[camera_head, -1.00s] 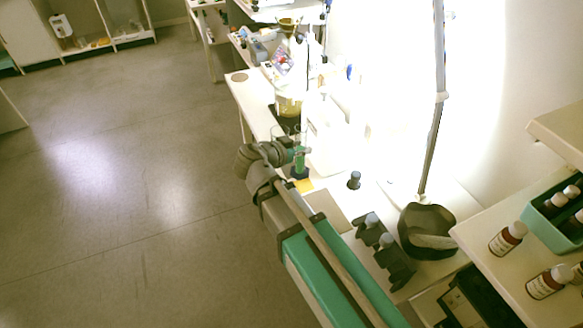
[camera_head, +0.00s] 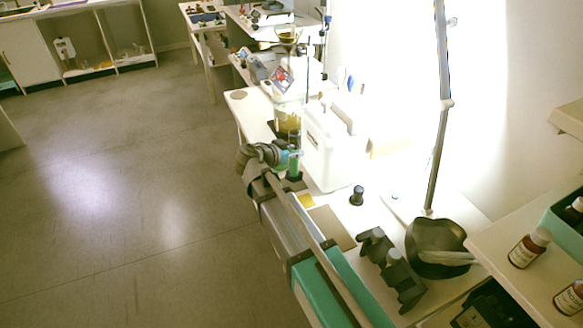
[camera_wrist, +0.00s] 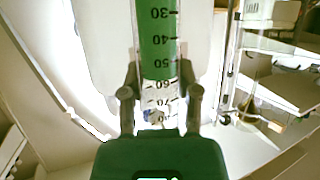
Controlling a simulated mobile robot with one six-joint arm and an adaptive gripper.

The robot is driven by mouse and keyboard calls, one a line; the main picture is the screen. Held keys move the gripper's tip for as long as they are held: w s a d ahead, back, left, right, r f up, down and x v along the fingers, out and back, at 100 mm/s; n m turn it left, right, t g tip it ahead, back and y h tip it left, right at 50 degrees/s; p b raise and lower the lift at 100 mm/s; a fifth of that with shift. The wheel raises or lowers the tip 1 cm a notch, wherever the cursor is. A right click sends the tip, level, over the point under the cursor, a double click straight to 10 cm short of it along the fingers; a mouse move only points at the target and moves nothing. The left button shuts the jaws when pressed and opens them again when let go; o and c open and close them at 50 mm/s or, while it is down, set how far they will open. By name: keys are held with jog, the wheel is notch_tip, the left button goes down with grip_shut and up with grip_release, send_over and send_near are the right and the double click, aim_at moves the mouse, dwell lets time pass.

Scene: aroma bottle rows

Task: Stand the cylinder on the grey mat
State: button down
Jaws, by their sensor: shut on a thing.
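The cylinder (camera_head: 294,164) is a clear measuring cylinder with printed marks and green liquid, with a dark base below. My gripper (camera_head: 284,158) is shut on it from the left in the head view. In the wrist view the cylinder (camera_wrist: 158,45) runs between the two fingers of my gripper (camera_wrist: 160,95), its ends out of frame. It looks about upright in the head view; I cannot tell if its base touches the table. A grey-brown mat (camera_head: 333,228) lies flat on the table, nearer than the cylinder, with nothing seen on it.
A yellow square (camera_head: 306,202) lies between cylinder and mat. A white box (camera_head: 333,150) stands close right of the cylinder, and a beaker (camera_head: 287,118) behind it.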

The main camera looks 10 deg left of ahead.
jog(key=shift+w+a+f+b, duration=0.25)
jog(key=shift+w+f+b, duration=0.35)
jog(key=shift+f, duration=0.15)
jog(key=shift+w+a+f+b, duration=0.2)
jog(key=shift+w+f+b, duration=0.35)
jog(key=shift+f, duration=0.15)
jog(key=shift+w+a+f+b, duration=0.1)
jog(key=shift+w+f+b, duration=0.1)
jog(key=shift+f+b, duration=0.8)
jog(key=shift+w+f+b, duration=0.2)
jog(key=shift+f+b, duration=0.75)
jog(key=shift+f, duration=0.05)
jog(key=shift+f, duration=0.1)
jog(key=shift+c, duration=1.6)
grip_release()
